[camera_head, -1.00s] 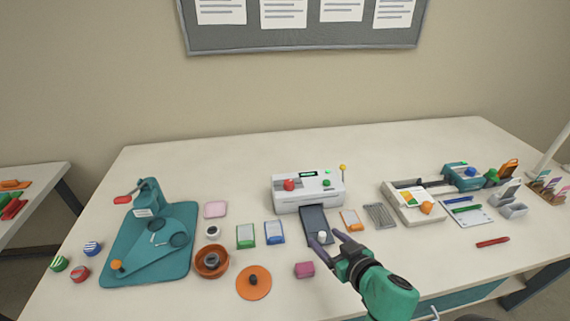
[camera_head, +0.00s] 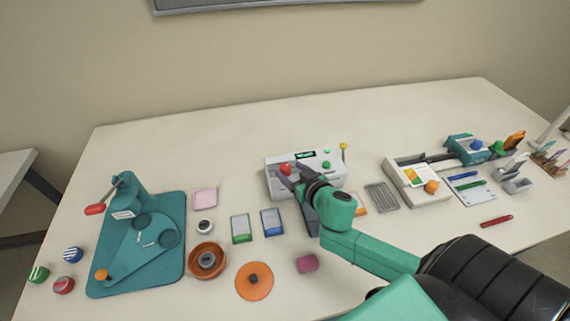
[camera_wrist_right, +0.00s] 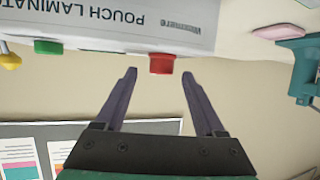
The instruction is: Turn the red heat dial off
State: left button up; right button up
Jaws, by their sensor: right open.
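My right gripper (camera_head: 287,177) is right in front of the dial in the head view. Its two fingers (camera_wrist_right: 158,78) are apart, with the dial between and just beyond their tips in the wrist view. I cannot tell whether they touch it. My left gripper is not in view.
A green button (camera_head: 326,165) and a yellow-topped lever (camera_head: 343,147) are on the laminator's right side. A teal tool on a mat (camera_head: 110,285) stands left. A trimmer-like tray (camera_head: 398,177) stands right. Blue and green cards lie in front.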

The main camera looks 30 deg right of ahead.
aim_at(286, 167)
jog(key=x, duration=0.2)
jog(key=shift+w, duration=0.4)
jog(key=shift+w+a+f, duration=0.1)
jog(key=shift+w+f, duration=0.05)
jog(key=shift+w, duration=0.15)
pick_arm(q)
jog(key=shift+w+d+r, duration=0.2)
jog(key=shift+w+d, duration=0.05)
pick_arm(e)
jog(key=shift+w+f, duration=0.1)
jog(key=shift+f, duration=0.05)
grip_shut()
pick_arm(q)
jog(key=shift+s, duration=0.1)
